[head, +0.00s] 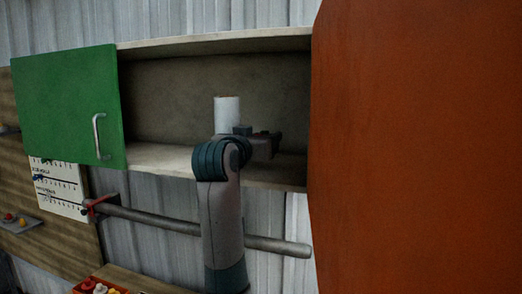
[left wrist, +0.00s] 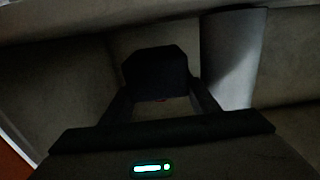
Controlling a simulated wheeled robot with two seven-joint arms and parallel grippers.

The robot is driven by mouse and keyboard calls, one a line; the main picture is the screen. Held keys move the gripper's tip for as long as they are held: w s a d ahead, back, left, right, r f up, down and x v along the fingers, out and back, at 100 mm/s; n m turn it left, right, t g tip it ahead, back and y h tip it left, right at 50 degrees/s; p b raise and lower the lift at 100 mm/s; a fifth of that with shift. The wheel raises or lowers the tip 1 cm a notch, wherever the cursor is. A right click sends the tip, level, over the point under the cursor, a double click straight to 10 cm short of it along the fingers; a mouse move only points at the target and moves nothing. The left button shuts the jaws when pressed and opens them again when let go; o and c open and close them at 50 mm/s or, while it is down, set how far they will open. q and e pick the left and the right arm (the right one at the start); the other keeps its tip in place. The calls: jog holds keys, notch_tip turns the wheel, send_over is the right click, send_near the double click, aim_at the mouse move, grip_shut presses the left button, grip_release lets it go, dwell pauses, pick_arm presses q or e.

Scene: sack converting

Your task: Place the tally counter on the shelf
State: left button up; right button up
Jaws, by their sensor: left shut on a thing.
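My left gripper (head: 276,137) reaches into the open shelf compartment, whose lower board (head: 165,158) shows in the head view. It is shut on a dark, blocky thing, which I take to be the tally counter (left wrist: 155,73); the left wrist view shows it between the two fingers. In the head view the held thing is small and dark, and hard to tell from the fingers. I cannot tell whether it touches the shelf board. My right gripper is not in view.
A white cylinder (head: 227,112) stands in the compartment, just left of the gripper; it also shows in the left wrist view (left wrist: 232,60). A green door (head: 65,105) with a handle is at left. A large orange panel (head: 415,150) fills the right. A rail (head: 180,223) runs below.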

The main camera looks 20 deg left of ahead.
pick_arm(q)
notch_tip(320, 180, down, 3)
jog(key=shift+r+p, duration=0.2)
jog(key=shift+p, duration=0.45)
jog(key=shift+f, duration=0.4)
jog(key=shift+f, duration=0.15)
jog(key=o, duration=1)
